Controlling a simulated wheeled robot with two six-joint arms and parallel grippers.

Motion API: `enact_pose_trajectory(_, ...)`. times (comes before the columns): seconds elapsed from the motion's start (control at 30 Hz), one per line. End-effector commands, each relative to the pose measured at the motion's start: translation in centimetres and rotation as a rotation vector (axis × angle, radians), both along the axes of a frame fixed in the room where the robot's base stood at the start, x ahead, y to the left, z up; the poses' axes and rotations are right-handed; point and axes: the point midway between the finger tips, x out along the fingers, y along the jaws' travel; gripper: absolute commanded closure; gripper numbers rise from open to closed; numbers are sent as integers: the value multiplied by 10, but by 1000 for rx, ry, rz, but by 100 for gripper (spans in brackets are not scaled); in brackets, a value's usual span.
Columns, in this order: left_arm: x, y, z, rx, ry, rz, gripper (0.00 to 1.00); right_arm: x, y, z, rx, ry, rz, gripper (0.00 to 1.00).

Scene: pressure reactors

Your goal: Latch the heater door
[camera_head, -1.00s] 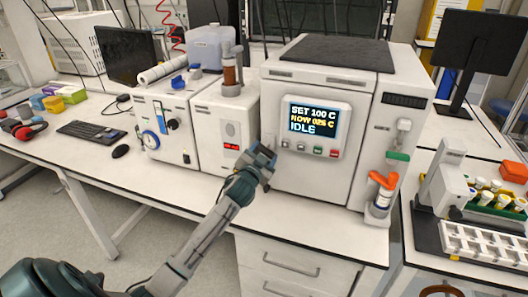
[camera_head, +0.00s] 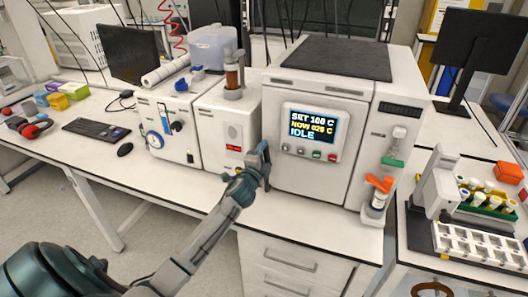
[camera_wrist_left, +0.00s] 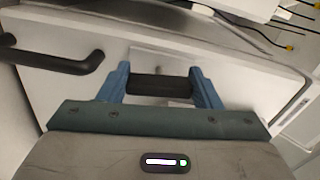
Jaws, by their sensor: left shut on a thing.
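The heater is the large white box with the lit display (camera_head: 313,126) reading SET 100 C and IDLE. Its front door (camera_head: 300,180) looks flush with the body in the head view. My left gripper (camera_head: 264,166) is at the door's left edge, beside the white unit. In the left wrist view its blue fingers are on either side of a dark bar (camera_wrist_left: 160,84), which looks like the latch lever. The gripper is shut on it. A black curved handle (camera_wrist_left: 60,62) shows to the left on a pale panel. The latch's engagement is hidden. My right gripper is out of view.
White instruments (camera_head: 170,125) stand close left of the heater. A bottle with an orange clamp (camera_head: 378,190) stands at its right front corner. A rack of tubes (camera_head: 490,200) is on the right bench. The bench front left of the gripper is clear.

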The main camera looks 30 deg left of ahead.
Motion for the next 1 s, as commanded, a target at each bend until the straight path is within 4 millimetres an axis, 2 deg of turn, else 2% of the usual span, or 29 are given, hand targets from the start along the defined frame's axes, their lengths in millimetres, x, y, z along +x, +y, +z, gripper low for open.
enact_pose_trajectory(0.3, 0, 0, 1, 125, 31, 0, 65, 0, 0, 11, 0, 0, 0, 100)
enact_pose_trajectory(0.87, 0, 0, 0, 155, 38, 0, 65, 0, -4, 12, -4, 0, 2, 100)
enact_pose_trajectory(0.9, 0, 0, 0, 155, 38, 0, 38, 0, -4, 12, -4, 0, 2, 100)
enact_pose_trajectory(1.0, 0, 0, 0, 155, 38, 0, 20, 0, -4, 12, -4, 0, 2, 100)
